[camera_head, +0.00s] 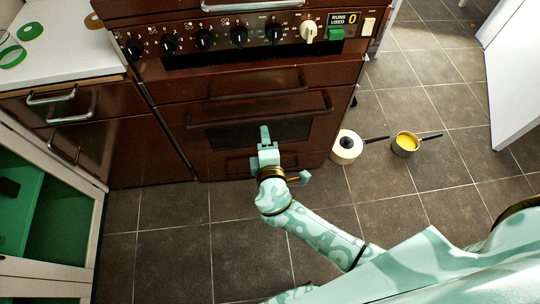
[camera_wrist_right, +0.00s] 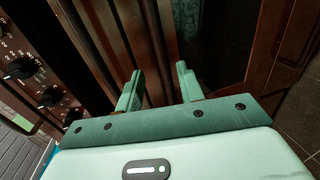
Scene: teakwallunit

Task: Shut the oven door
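The brown oven (camera_head: 230,80) stands at the upper middle of the head view. Its door (camera_head: 312,130) looks upright, flush or nearly flush with the front; I cannot tell whether a narrow gap is left. The door has a long bar handle (camera_head: 225,122) and a dark window (camera_head: 232,136). In the right wrist view, brown panels and a dark glass pane (camera_wrist_right: 212,40) lie ahead of the fingers. My right gripper (camera_head: 265,136) is in front of the door, below its handle. Its fingers (camera_wrist_right: 159,90) are apart with nothing between them. Contact with the door cannot be told. My left gripper is out of view.
An open green-lined cabinet (camera_head: 60,215) is at lower left. The floor before the oven is clear.

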